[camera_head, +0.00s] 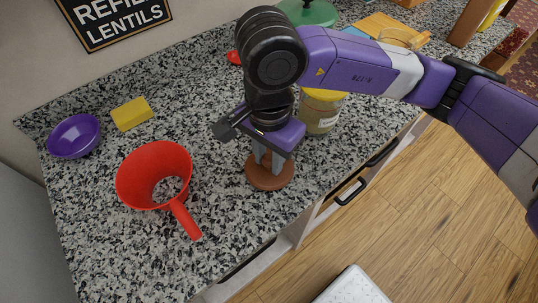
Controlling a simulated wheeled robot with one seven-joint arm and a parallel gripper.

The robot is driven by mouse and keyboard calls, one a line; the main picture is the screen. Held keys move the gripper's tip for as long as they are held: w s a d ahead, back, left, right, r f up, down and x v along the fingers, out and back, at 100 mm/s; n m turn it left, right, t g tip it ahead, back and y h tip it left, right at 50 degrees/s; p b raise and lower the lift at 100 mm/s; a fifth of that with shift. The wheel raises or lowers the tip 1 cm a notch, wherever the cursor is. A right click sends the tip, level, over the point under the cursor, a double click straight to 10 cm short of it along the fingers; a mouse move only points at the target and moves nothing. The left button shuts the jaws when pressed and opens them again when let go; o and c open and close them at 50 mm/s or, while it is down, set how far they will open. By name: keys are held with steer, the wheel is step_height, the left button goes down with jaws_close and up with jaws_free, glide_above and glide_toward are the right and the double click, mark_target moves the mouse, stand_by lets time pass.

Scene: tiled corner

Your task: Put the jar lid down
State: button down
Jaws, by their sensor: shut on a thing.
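The jar lid (268,184) is a round, flat, brown disc in the head view, at the middle of the granite counter (107,238). My gripper (267,166) points down at it, with its grey fingers shut on the upper part of the lid. The lid is at or just above the counter surface; I cannot tell whether it touches. A glass jar (319,111) with a yellow top stands just behind and to the right of the gripper, partly hidden by my arm.
A red funnel (153,165) lies left of the lid. A yellow sponge (131,113) and a purple bowl (74,136) are farther left. A green object (309,13) and an orange board (377,24) are at the back. Counter between funnel and lid is clear; the front edge is close.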

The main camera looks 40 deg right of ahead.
mark_target(269, 158)
steer(key=shift+f, duration=0.2)
steer(key=c, duration=1.1)
jaws_free()
steer(key=shift+r, duration=0.1)
steer(key=shift+r, duration=0.2)
step_height(269, 158, up, 12)
steer(key=shift+f, duration=0.1)
